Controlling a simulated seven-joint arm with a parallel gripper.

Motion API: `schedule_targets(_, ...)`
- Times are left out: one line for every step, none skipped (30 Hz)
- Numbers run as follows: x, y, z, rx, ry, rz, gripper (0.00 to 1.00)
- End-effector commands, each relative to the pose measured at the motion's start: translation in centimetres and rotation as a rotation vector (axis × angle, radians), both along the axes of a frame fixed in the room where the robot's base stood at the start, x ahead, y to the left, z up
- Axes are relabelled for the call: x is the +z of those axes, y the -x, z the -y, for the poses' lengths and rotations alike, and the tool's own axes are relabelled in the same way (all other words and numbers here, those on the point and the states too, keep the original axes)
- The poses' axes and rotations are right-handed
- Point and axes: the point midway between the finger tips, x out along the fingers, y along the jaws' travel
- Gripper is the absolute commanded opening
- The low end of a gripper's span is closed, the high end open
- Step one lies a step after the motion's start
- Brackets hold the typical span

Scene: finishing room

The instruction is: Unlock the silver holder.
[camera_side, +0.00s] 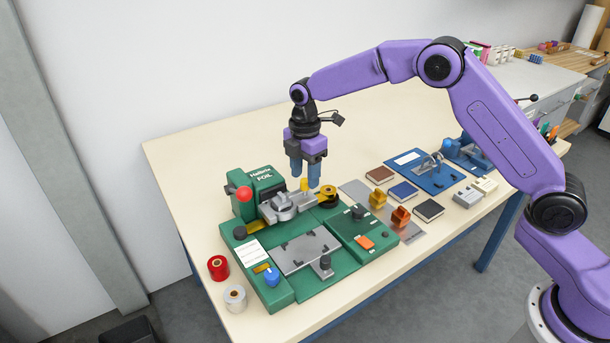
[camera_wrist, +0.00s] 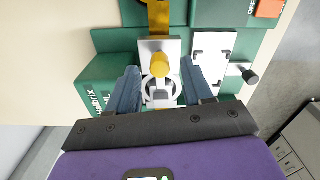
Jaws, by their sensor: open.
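The silver holder (camera_side: 283,208) sits on the green foil machine (camera_side: 262,180), below my gripper. In the wrist view the silver holder (camera_wrist: 173,47) is a pale metal plate with a round part, partly hidden by a yellow knob (camera_wrist: 160,66). In the side view the yellow knob (camera_side: 304,185) stands upright near the holder's right end. My gripper (camera_side: 305,181) has blue fingers, pointing down just above and around the knob's area. In the wrist view its fingers (camera_wrist: 163,82) are apart, one on each side of the knob, with visible gaps. I cannot tell their exact height over it.
A red ball knob (camera_side: 244,194) rises at the machine's left. A gold foil roll (camera_side: 328,192) lies close to the right of my gripper. A grey plate (camera_side: 305,250), a black knob and a blue knob (camera_side: 272,276) are in front. Small books and stamps stand to the right.

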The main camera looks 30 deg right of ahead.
Motion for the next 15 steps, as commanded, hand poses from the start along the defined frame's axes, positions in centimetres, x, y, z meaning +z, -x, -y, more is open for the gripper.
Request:
schedule_targets(-0.47,0.03,0.01,0.000,0.000,-0.001,0.51)
schedule_targets(-0.66,0.03,0.01,0.000,0.000,-0.001,0.51)
schedule_targets(-0.85,0.04,0.01,0.000,0.000,-0.001,0.51)
schedule_targets(-0.95,0.04,0.01,0.000,0.000,-0.001,0.51)
schedule_targets(-1.03,0.04,0.01,0.000,0.000,-0.001,0.51)
schedule_targets(-1.09,0.03,0.01,0.000,0.000,0.000,0.51)
schedule_targets(-1.11,0.03,0.01,0.000,0.000,0.000,0.51)
schedule_targets(-1.13,0.03,0.01,0.000,0.000,0.000,0.51)
schedule_targets(-1.13,0.02,0.00,0.000,0.000,0.000,0.51)
schedule_targets(-1.12,0.02,0.00,0.000,0.000,0.000,0.51)
schedule_targets(-1.12,0.02,0.00,0.000,0.000,0.000,0.51)
schedule_targets(-1.11,0.02,0.00,0.000,0.000,0.000,0.51)
schedule_targets(-1.11,0.02,0.00,0.000,0.000,0.000,0.51)
schedule_targets(-1.11,0.02,0.00,0.000,0.000,0.000,0.44)
schedule_targets(-1.10,0.01,0.00,0.000,0.000,0.000,0.31)
